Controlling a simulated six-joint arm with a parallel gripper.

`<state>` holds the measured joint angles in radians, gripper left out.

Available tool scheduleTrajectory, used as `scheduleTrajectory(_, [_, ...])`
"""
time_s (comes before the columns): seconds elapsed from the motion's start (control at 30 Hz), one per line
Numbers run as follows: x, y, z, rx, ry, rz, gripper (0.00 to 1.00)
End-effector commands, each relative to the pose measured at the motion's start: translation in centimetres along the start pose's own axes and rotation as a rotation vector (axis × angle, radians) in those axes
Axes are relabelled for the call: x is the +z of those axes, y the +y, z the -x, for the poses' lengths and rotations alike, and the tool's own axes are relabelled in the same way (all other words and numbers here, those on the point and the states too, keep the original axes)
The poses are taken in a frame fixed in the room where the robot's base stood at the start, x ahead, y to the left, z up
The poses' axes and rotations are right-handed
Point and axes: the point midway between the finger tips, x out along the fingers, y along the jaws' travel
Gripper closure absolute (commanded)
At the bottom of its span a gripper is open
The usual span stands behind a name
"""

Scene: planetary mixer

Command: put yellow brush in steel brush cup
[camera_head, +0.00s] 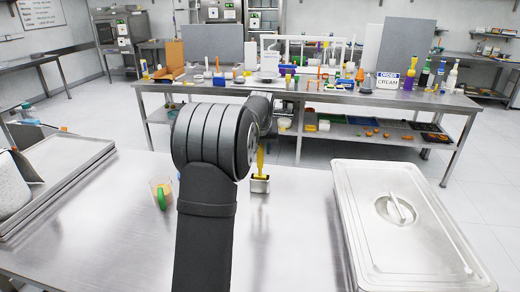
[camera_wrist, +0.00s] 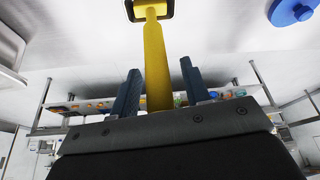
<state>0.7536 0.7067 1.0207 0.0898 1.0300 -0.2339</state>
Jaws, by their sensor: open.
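The yellow brush (camera_head: 261,158) stands upright on the near steel table, with its lower end in the small steel brush cup (camera_head: 260,185). In the wrist view the yellow handle (camera_wrist: 157,60) runs between the two fingers, and the dark cup rim (camera_wrist: 133,12) shows around its far end. My gripper (camera_wrist: 160,78) is open, with a finger on each side of the handle and visible gaps on both sides. In the head view my arm hides most of the gripper.
A clear cup with a green item (camera_head: 160,195) stands left of my arm. A large lidded steel pan (camera_head: 395,225) fills the right side, and a steel tray (camera_head: 60,165) lies at the left. A blue round object (camera_wrist: 291,12) shows in the wrist view. A cluttered bench (camera_head: 300,92) stands behind.

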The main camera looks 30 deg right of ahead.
Motion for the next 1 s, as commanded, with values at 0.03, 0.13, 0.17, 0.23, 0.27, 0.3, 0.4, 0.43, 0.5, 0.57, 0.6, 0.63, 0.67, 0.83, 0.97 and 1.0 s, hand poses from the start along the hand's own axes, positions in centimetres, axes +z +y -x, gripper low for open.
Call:
scheduleTrajectory(0.03, [-0.2, 0.0, 0.3, 0.000, 0.002, 0.000, 0.57])
scheduleTrajectory(0.13, [-0.1, 0.0, 1.6, 0.001, 0.002, 0.000, 0.57])
scheduleTrajectory(0.17, [-0.2, 0.0, 2.1, 0.001, 0.003, 0.000, 0.57])
scheduleTrajectory(0.23, [-0.2, 0.0, 3.5, 0.001, 0.004, 0.000, 0.57])
scheduleTrajectory(0.27, [-0.2, 0.0, 4.2, 0.001, 0.004, 0.000, 0.57])
scheduleTrajectory(0.3, [-0.2, 0.0, 5.2, 0.001, 0.006, 0.000, 0.57])
scheduleTrajectory(0.4, [-0.2, 0.0, 7.4, 0.001, 0.005, 0.000, 0.57])
scheduleTrajectory(0.43, [-0.1, 0.0, 8.0, 0.001, 0.004, 0.000, 0.57])
scheduleTrajectory(0.5, [-0.1, 0.0, 9.3, 0.001, 0.003, 0.000, 0.57])
scheduleTrajectory(0.57, [-0.1, 0.0, 10.2, 0.001, 0.003, 0.000, 0.57])
scheduleTrajectory(0.6, [-0.1, 0.0, 10.7, 0.001, 0.002, 0.000, 0.57])
scheduleTrajectory(0.63, [-0.1, 0.0, 11.1, 0.000, 0.002, 0.000, 0.57])
scheduleTrajectory(0.67, [-0.1, 0.0, 11.4, 0.000, 0.002, 0.000, 0.57])
scheduleTrajectory(0.83, [-0.1, 0.0, 12.2, 0.000, 0.001, 0.000, 0.57])
scheduleTrajectory(0.97, [-0.1, 0.0, 12.3, 0.000, 0.000, 0.000, 0.57])
scheduleTrajectory(1.0, [-0.1, 0.0, 12.3, 0.000, 0.001, 0.000, 0.57])
